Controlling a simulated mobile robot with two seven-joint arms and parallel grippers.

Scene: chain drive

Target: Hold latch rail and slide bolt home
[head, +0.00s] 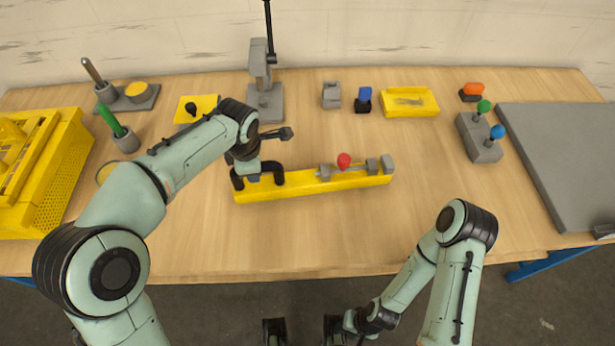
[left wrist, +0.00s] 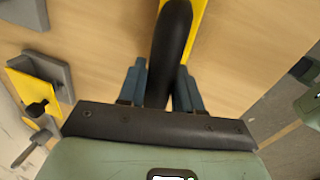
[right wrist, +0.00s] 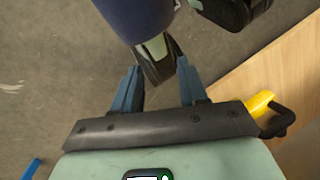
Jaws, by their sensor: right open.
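The yellow latch rail (head: 300,188) lies on the table in front of me, with a black arched handle (head: 279,174) at its left end. A grey bolt with a red knob (head: 343,160) sits on the rail's right half, beside grey blocks (head: 372,166). My left gripper (head: 254,176) is at the handle. In the left wrist view the handle (left wrist: 172,45) passes between my left fingers (left wrist: 160,85); whether they press on it is unclear. My right gripper (head: 342,336) is low, off the table's front edge, open and empty; its fingers (right wrist: 160,85) show apart in the right wrist view.
A grey stand (head: 265,100), small blocks (head: 332,95) and a yellow tray (head: 410,103) stand behind the rail. A grey block with green and blue knobs (head: 480,140) and a grey plate (head: 570,150) are right. A yellow crate (head: 40,180) is left. The front table is clear.

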